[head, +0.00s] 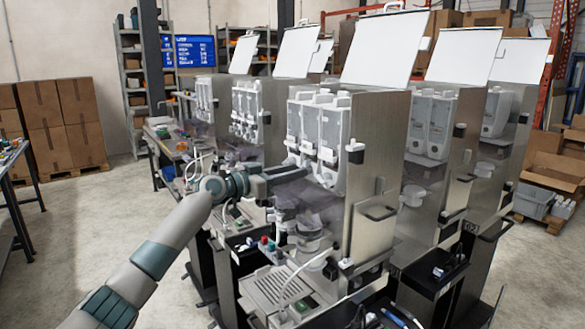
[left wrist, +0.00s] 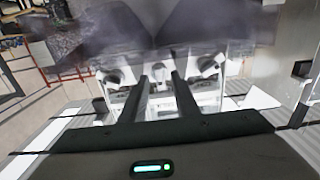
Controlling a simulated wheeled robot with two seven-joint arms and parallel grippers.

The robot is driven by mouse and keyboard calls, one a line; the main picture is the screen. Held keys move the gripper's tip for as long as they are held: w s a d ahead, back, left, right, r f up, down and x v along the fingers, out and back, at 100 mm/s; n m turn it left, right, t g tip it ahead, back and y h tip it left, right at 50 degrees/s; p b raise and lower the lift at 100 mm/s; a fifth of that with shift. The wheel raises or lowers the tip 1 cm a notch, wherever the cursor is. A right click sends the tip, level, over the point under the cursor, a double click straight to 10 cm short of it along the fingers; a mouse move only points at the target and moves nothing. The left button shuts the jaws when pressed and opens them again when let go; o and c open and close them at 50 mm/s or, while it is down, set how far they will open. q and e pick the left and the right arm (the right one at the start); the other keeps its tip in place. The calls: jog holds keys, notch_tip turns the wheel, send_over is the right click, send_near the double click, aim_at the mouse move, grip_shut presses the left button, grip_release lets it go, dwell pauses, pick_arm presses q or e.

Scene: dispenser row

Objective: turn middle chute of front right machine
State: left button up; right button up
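The front right machine (head: 375,160) is a steel dispenser with a raised white lid and a row of clear-white canisters (head: 322,135). Small chutes sit at the canisters' lower front. My left gripper (head: 303,170) is level with these chutes, partly covering them in the head view. In the left wrist view my left gripper (left wrist: 161,80) has its two dark fingers apart. A pale chute (left wrist: 160,74) shows between and just beyond the fingertips, with another chute to each side. I cannot tell whether the fingers touch it. My right gripper is not in view.
More dispensers stand close behind and at the right, including one with a raised lid (head: 463,48). Stacked cartons (head: 60,125) stand at the far left.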

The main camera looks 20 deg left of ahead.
pick_arm(q)
jog(key=shift+w+d, duration=0.1)
grip_shut()
